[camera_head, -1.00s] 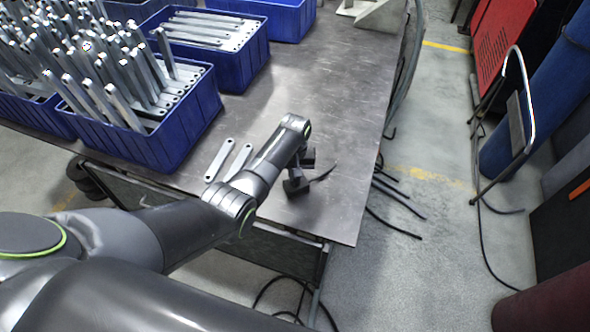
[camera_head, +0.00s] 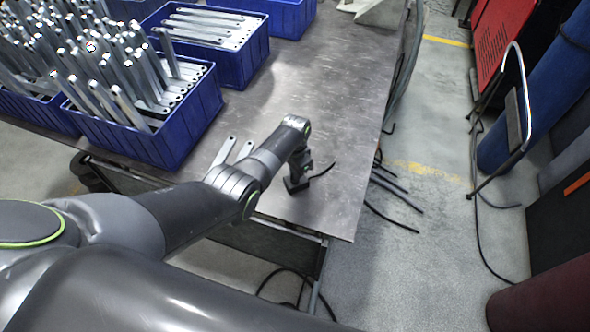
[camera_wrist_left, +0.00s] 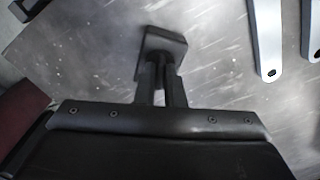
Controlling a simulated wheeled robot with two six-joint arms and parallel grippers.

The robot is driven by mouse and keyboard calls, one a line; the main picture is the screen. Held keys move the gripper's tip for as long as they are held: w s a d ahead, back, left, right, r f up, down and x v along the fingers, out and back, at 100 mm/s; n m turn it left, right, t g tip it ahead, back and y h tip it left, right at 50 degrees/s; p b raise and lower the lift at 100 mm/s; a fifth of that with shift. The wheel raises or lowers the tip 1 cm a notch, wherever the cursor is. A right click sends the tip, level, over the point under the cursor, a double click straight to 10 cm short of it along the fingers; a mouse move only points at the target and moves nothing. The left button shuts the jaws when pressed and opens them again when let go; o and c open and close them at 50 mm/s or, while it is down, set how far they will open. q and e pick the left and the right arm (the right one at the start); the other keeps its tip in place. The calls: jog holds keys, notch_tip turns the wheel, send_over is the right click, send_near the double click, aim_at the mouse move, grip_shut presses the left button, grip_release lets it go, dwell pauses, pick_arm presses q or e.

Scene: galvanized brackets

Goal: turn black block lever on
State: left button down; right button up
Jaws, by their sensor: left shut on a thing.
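The black block (camera_head: 296,185) stands on the steel table near its front right corner. My left gripper (camera_head: 302,168) points down right at it, from above and behind my forearm. In the left wrist view the dark block (camera_wrist_left: 164,42) lies just beyond the fingertips. My left gripper (camera_wrist_left: 161,78) has its two black fingers close together there, shut on the lever, which is mostly hidden between them. How far the lever is turned cannot be told. My right gripper is not in view.
Blue bins (camera_head: 165,140) of galvanized brackets fill the left and back of the steel table (camera_head: 315,90). Loose flat brackets (camera_head: 223,151) lie left of my left forearm. The table's right edge is close by.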

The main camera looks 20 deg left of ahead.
pick_arm(q)
jog(key=shift+m, duration=1.1)
jog(key=c, duration=1.5)
grip_release()
jog(key=shift+d, duration=0.1)
jog(key=shift+r+p, duration=0.45)
jog(key=shift+r, duration=0.1)
notch_tip(320, 180, up, 5)
jog(key=shift+p, duration=0.75)
notch_tip(320, 180, up, 11)
jog(key=shift+r, duration=0.2)
